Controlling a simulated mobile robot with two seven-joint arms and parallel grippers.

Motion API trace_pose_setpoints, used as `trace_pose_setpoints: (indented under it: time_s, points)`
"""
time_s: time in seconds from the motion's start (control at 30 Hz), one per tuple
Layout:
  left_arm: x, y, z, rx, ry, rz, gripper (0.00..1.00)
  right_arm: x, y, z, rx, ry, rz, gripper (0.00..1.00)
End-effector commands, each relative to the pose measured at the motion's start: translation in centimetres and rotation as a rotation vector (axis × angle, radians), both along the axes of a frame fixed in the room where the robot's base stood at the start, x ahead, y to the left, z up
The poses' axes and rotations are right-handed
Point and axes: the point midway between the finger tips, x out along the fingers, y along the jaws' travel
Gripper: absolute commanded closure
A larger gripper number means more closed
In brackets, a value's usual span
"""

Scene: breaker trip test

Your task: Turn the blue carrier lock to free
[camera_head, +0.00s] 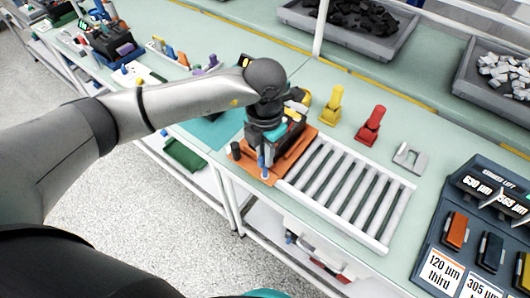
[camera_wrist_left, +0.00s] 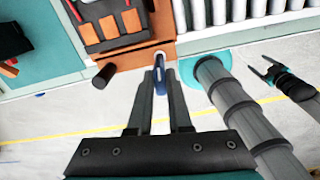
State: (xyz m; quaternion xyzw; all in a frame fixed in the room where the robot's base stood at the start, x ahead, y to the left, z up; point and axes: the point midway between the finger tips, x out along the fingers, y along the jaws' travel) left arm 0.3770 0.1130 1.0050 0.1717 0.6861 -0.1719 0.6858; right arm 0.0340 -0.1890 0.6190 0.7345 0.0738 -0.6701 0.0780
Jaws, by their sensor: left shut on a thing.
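The blue carrier lock (camera_wrist_left: 159,70) is a small upright-looking lever at the front edge of the orange carrier plate (camera_wrist_left: 125,58). My left gripper (camera_wrist_left: 161,76) is shut on it, with one dark finger on each side. In the head view the blue lock (camera_head: 264,172) shows below my left gripper (camera_head: 266,158), at the near edge of the orange carrier (camera_head: 299,152). The wrist hides part of the carrier and the dark block on it. My right gripper (camera_wrist_left: 261,66) shows in the left wrist view, off to the right, its fingers apart and empty.
A roller conveyor (camera_head: 384,238) adjoins the carrier on the right. A dark peg (camera_wrist_left: 103,76) stands left of the lock. Yellow (camera_head: 332,105) and red (camera_head: 371,126) clamp-like pieces and a grey bracket (camera_head: 410,158) stand behind. A labelled dark panel (camera_head: 432,236) is at right.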

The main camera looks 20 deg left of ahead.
Motion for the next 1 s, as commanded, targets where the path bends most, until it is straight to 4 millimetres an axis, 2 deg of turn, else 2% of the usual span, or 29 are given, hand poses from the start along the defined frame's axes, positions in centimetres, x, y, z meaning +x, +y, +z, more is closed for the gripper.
trace_pose_setpoints:
  time_s: [0.33, 0.87, 0.9, 1.0]
  points:
    - [0.10, 0.10, 0.13, 0.002, -0.002, 0.138, 1.00, 0.01, 0.03, -0.02, 0.000, 0.000, 0.000, 0.26]
    - [0.13, 0.11, 0.14, 0.002, -0.003, 0.162, 1.00, 0.01, 0.03, -0.02, 0.000, 0.000, 0.000, 0.26]
    - [0.13, 0.11, 0.14, 0.002, -0.003, 0.162, 0.80, 0.01, 0.03, -0.02, 0.000, 0.000, 0.000, 0.26]
    - [0.11, 0.10, 0.12, 0.002, -0.002, 0.161, 0.69, 0.01, 0.03, -0.02, 0.000, 0.000, 0.000, 0.26]
